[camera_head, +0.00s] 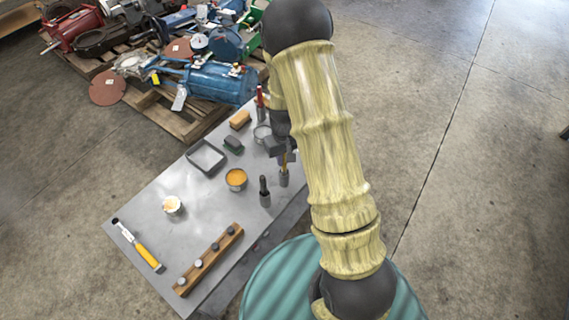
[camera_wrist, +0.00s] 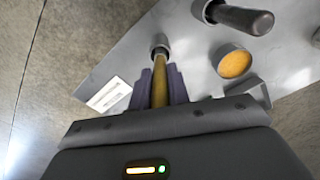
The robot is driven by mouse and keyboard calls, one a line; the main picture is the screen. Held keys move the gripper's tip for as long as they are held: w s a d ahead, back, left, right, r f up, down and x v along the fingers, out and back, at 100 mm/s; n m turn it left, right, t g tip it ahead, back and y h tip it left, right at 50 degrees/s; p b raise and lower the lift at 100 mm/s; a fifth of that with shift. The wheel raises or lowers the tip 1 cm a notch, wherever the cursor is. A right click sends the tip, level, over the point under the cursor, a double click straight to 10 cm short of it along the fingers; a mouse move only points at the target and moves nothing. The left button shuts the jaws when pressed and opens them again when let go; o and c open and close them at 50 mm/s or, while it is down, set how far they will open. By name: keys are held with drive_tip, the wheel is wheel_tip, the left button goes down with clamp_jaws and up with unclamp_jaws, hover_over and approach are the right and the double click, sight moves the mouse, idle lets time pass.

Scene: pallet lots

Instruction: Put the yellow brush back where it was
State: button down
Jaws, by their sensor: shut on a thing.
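My gripper (camera_head: 284,152) is low over the right edge of the grey table, partly hidden behind my arm. It is shut on the yellow brush (camera_head: 285,161), held upright as a thin yellow rod. In the wrist view the brush (camera_wrist: 160,82) stands between the two dark fingers (camera_wrist: 163,92). Its far end meets the mouth of a grey cup-like holder (camera_head: 284,179), also visible in the wrist view (camera_wrist: 160,52). I cannot tell how deep the end sits in the holder. Any bristles are hidden.
A dark-handled tool stands in a similar holder (camera_head: 265,200) close by. An orange-filled tin (camera_head: 236,179), a grey tray (camera_head: 205,157), a white-filled tin (camera_head: 173,206), a yellow-handled tool (camera_head: 147,257) and a wooden rack (camera_head: 208,262) share the table. Pallets of machinery stand behind.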

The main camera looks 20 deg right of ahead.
sight(285, 170)
drive_tip(key=shift+f, duration=1.7)
drive_tip(key=shift+f+b, duration=0.1)
drive_tip(key=shift+b, duration=0.2)
drive_tip(key=c, duration=1.3)
unclamp_jaws()
drive_tip(key=shift+f, duration=0.1)
drive_tip(key=shift+d, duration=0.1)
wheel_tip(285, 170, up, 12)
drive_tip(key=shift+r+p, duration=0.2)
drive_tip(key=shift+p, duration=1)
